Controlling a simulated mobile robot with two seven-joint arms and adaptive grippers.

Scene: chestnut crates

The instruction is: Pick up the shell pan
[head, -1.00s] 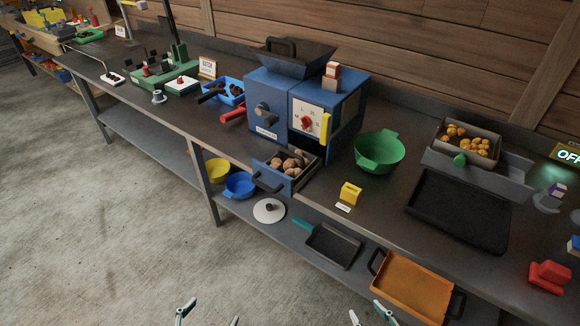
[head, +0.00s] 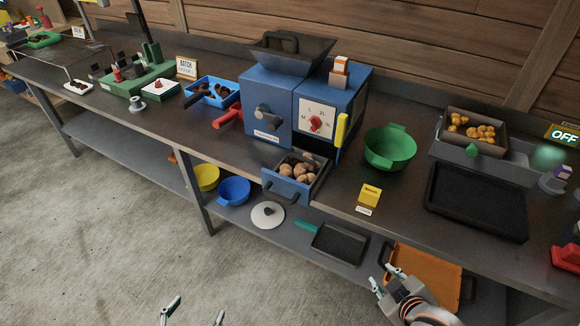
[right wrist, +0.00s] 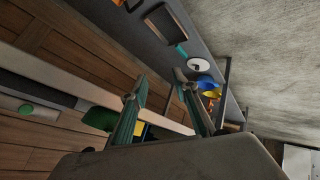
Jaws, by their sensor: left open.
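No label in view names the shell pan. An orange pan (head: 432,268) with dark handles rests on the lower shelf at right, partly hidden by my right arm. A dark pan (head: 339,243) with a teal handle lies beside it on that shelf; the dark pan also shows in the right wrist view (right wrist: 169,26). My right gripper (head: 386,276) is in front of the orange pan's left side in the head view; contact is not visible. In the right wrist view its fingers (right wrist: 163,92) are spread and empty. My left gripper (head: 194,313) is open and empty at the bottom edge.
The bench (head: 345,190) overhangs the lower shelf. A white lid (head: 267,218), blue bowl (head: 233,193) and yellow bowl (head: 205,177) sit further left on the shelf. A drawer of chestnuts (head: 291,186) juts from the blue machine (head: 265,100). Floor in front is clear.

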